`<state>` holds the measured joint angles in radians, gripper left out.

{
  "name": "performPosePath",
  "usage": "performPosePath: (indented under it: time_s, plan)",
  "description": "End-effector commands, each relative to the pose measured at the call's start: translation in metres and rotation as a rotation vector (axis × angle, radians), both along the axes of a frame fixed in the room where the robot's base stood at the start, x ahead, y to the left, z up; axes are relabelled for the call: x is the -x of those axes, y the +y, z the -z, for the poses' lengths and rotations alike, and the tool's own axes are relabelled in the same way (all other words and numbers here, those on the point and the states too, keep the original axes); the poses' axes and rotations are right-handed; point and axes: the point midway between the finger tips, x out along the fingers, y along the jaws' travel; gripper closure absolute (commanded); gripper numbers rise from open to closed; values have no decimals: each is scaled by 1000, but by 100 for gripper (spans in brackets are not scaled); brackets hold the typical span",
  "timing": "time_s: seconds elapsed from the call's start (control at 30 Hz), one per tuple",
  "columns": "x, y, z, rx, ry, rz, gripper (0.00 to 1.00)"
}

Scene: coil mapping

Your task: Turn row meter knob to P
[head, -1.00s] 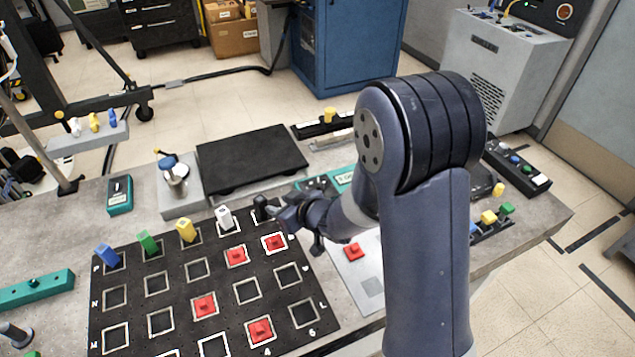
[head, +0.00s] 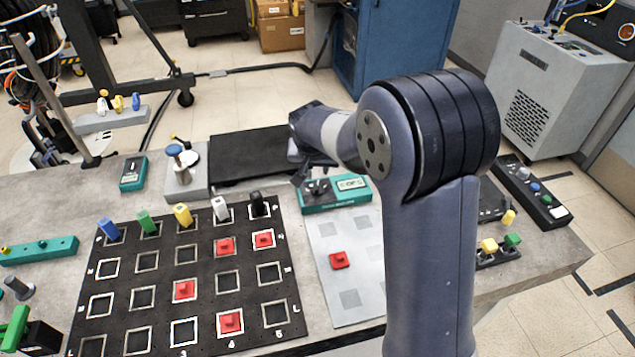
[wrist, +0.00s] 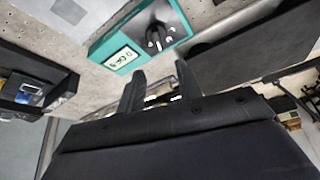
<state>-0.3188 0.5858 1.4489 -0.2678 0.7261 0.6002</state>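A teal meter box (head: 335,193) sits on the bench right of the black grid board, with a black knob (head: 318,190) and a small pale display (head: 352,183). In the wrist view the box (wrist: 112,40) shows its dark knob (wrist: 156,38) with markings around it; the display text is too small to read surely. My gripper (head: 303,172) hangs near the box's left end, apart from the knob. In the wrist view my gripper (wrist: 158,88) has its two fingers spaced apart with nothing between them. The knob's exact pointing is unclear.
The grid board (head: 208,255) holds blue, green, yellow, white and black pegs along its far row and several red pieces. A black plate (head: 250,155) lies behind. A grey panel (head: 350,238) with one red piece lies right of the board. A smaller teal box (head: 133,172) stands left.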

Motion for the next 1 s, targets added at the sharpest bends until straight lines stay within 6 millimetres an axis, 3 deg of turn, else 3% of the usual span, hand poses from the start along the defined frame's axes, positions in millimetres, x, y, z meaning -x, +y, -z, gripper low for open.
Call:
performPosePath:
  time_s: [0.27,0.73,1.0]
  plan:
    - [1,-1,2,-5,45,37,66]
    - [-27,-5,72,-3,45,35,66]
    - [-36,-6,92,-4,43,34,66]
